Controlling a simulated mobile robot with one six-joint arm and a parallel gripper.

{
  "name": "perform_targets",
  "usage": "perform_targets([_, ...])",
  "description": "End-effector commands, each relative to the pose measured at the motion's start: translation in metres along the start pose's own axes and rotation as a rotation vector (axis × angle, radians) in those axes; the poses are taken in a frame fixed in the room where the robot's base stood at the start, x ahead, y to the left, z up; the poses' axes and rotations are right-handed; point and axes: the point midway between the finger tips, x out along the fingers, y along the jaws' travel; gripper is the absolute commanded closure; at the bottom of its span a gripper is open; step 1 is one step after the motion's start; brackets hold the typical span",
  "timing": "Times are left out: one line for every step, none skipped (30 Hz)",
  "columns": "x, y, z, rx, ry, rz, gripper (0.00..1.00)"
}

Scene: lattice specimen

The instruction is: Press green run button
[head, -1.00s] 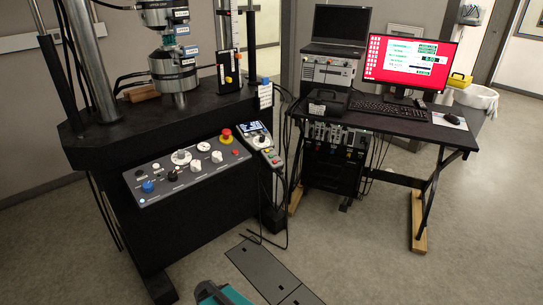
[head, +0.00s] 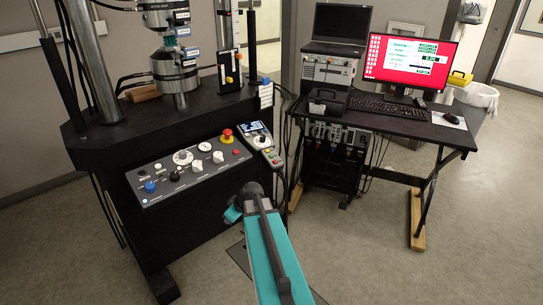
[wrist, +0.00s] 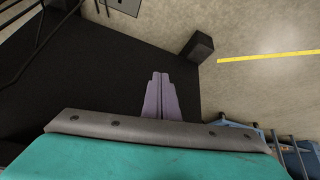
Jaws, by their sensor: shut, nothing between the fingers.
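In the wrist view my gripper (wrist: 161,98) points ahead with its two purple-grey fingers together and empty. Behind them is a dark surface that I cannot firmly identify, with pale floor to the right. In the head view my teal arm reaches up from the bottom, but the fingertips are not visible. The grey control panel (head: 215,172) on the machine front lies up and left of the arm. A handset (head: 262,141) with a small screen and coloured buttons hangs at the panel's right end. I cannot clearly make out a green run button on either.
The panel has a red mushroom button (head: 227,134) and a blue knob (head: 150,187). A black desk (head: 400,124) with a red-screened monitor (head: 410,64) stands to the right. A dark block (wrist: 197,46) shows in the wrist view. Floor on the right is free.

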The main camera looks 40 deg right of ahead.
Motion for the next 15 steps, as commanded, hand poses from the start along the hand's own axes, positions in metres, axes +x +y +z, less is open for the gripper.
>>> perform_targets([-0.015,0.02,-0.01,-0.011,0.029,0.027,1.0])
perform_targets([-0.023,0.03,-0.015,-0.019,0.046,0.041,1.0])
perform_targets([-0.034,0.043,-0.021,-0.031,0.066,0.06,1.0])
perform_targets([-0.043,0.054,-0.026,-0.04,0.082,0.076,1.0])
perform_targets([-0.051,0.063,-0.031,-0.05,0.097,0.091,1.0])
perform_targets([-0.063,0.077,-0.036,-0.061,0.116,0.113,1.0])
perform_targets([-0.072,0.086,-0.04,-0.071,0.131,0.129,1.0])
perform_targets([-0.081,0.096,-0.044,-0.081,0.144,0.145,1.0])
perform_targets([-0.094,0.108,-0.049,-0.093,0.161,0.168,1.0])
perform_targets([-0.103,0.117,-0.052,-0.103,0.173,0.184,1.0])
perform_targets([-0.113,0.127,-0.055,-0.112,0.186,0.202,1.0])
perform_targets([-0.126,0.139,-0.06,-0.125,0.202,0.226,1.0])
perform_targets([-0.136,0.148,-0.062,-0.135,0.213,0.244,1.0])
perform_targets([-0.147,0.157,-0.065,-0.145,0.224,0.263,1.0])
perform_targets([-0.16,0.168,-0.069,-0.157,0.238,0.286,1.0])
